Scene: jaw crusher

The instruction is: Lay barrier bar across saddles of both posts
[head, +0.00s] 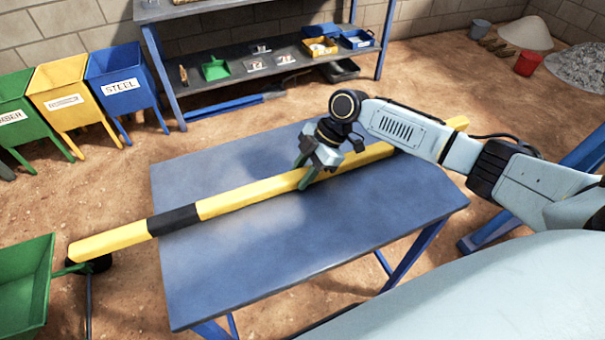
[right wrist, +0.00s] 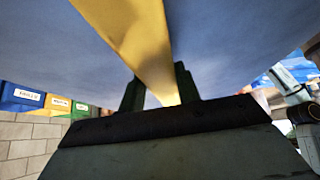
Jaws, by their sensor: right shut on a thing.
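The barrier bar (head: 240,200) is long and yellow with a black band. It lies slantwise over the blue table (head: 310,240), its left end reaching past the table's left edge. My right gripper (head: 305,178) is shut on the bar right of its middle. In the right wrist view, the bar (right wrist: 140,40) runs between the two dark fingers of the gripper (right wrist: 160,92). Whether the bar touches the tabletop is hard to tell. My right arm hides part of the bar near its right end. I cannot make out either post or its saddle. My left gripper is not in view.
Green, yellow (head: 65,88) and blue (head: 122,78) bins stand at the back left. A workbench (head: 180,100) with trays is behind the table. A green tub (head: 25,285) is at the left edge. A red bucket (head: 528,63) stands back right. The front tabletop is clear.

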